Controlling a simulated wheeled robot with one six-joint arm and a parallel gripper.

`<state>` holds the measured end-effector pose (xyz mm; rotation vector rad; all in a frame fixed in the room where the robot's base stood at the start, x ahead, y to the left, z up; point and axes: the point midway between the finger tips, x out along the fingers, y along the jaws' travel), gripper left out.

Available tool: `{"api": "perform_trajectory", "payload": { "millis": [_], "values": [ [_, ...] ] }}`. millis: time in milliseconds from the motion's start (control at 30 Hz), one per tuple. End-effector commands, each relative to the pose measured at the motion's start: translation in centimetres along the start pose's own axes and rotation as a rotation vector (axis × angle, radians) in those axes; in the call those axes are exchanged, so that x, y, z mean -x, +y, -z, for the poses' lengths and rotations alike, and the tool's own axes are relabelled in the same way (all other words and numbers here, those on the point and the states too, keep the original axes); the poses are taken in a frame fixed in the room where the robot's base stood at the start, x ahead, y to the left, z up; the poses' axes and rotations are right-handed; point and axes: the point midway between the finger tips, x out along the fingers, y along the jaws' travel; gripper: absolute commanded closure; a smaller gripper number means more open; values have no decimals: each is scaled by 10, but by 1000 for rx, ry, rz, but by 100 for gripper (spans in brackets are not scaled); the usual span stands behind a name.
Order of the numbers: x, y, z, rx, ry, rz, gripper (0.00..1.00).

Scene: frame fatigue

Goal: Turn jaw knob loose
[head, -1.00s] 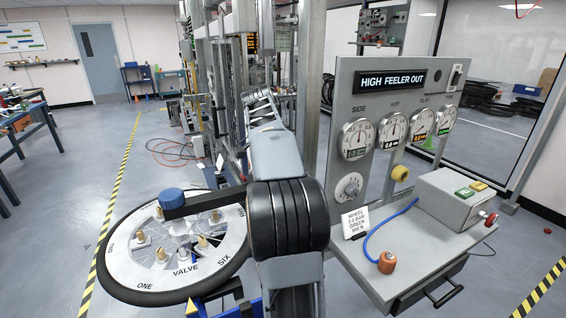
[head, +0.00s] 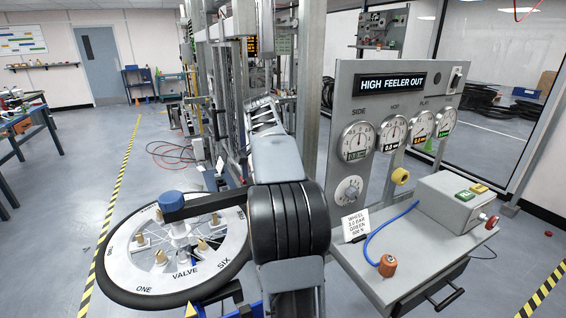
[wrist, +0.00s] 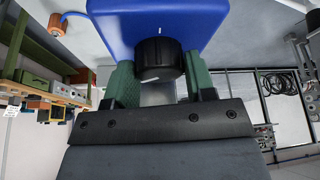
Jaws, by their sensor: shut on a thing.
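The black knob (wrist: 160,60), round with a ribbed side and a short white mark on its face, shows in the wrist view. It sits on the front of a blue body (wrist: 205,18), which also has a white mark. My gripper (wrist: 160,76) has green fingers on the left and right of the knob and is shut on it.
In the head view a tyred wheel (head: 185,287) lies flat at lower left, with a blue cap (head: 171,200) above it. A gauge panel (head: 380,200) reads HIGH FEELER OUT; its bench (head: 440,250) stands close right.

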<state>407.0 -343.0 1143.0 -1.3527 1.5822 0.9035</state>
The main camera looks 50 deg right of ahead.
Motion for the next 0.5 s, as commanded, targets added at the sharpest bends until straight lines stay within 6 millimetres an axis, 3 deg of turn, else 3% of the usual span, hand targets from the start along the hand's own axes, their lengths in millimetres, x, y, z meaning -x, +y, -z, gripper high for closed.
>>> {"api": "perform_trajectory", "payload": {
  "millis": [267,500],
  "values": [
    [0,0,0,29,0,12,74],
    [0,1,0,158,0,66,74]
  ]
}}
